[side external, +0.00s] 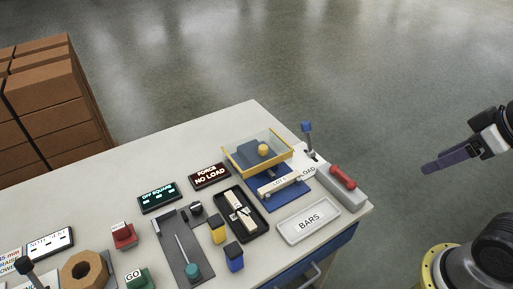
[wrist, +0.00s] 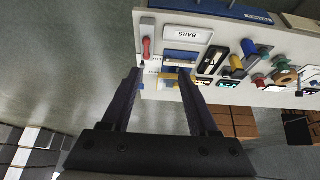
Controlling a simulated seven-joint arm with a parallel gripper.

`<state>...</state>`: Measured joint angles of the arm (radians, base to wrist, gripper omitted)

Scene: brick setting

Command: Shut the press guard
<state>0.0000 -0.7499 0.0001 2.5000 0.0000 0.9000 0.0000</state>
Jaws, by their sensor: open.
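The press guard (side external: 240,170) is a clear box-like cover with yellow edges at the back of the blue press base (side external: 290,203). A yellow knob (side external: 264,150) shows at it, and a dark blue block is seen through the clear panel. The front of the base, with a pale labelled bar (side external: 281,184), is uncovered. In the wrist view a yellow edge of the guard (wrist: 168,76) shows between the fingertips, farther off. My gripper (side external: 426,168) is open and empty, in the air right of the table, well apart from the guard; it also shows in the wrist view (wrist: 159,71).
A grey block with a red handle (side external: 343,177) and a blue-topped lever (side external: 307,131) stand right of the press, on my gripper's side. A white BARS tray (side external: 309,227) and a black tray (side external: 253,230) lie in front. Air between gripper and table is clear.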

